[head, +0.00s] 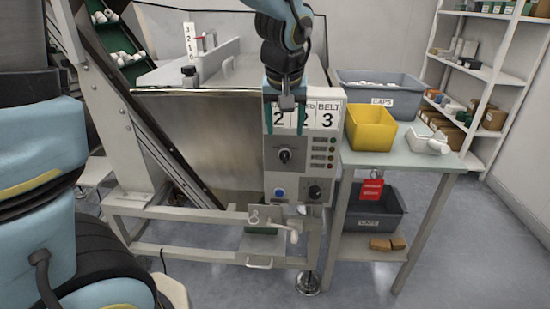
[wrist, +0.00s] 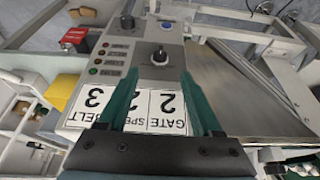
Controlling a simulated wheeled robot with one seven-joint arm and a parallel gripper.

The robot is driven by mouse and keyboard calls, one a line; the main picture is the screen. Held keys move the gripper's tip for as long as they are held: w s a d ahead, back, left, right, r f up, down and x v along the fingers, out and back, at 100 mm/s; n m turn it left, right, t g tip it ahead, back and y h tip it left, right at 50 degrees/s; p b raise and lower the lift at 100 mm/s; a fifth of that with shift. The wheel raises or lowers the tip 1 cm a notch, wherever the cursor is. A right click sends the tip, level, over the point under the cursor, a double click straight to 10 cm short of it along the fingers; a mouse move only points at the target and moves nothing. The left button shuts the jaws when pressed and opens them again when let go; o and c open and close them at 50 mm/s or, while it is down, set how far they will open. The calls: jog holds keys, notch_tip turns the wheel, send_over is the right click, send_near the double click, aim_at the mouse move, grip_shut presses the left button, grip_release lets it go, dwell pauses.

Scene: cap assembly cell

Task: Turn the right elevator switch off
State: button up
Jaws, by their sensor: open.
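The control panel (head: 299,165) is on the front of the metal machine. It has a dark rotary knob (head: 285,155), a column of small indicator lights, a blue button (head: 279,193) and a second dark knob (head: 315,192) at lower right. No label naming an elevator switch is readable, and I cannot tell the knobs' settings. My gripper (head: 287,103) is open and empty at the panel's top, partly covering the number cards. In the wrist view, where the panel is upside down, the green fingers (wrist: 160,75) are spread, with the upper knob (wrist: 159,56) just beyond their tips.
Right of the panel, a table (head: 405,156) holds a yellow bin (head: 371,128), a grey caps bin (head: 381,98) and a white object (head: 427,143). A red tag (head: 371,189) hangs below. A lever handle (head: 275,225) sticks out under the panel. The floor at right is clear.

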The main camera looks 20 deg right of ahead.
aim_at(284, 154)
jog(key=x, duration=1)
jog(key=shift+f, duration=0.2)
grip_shut()
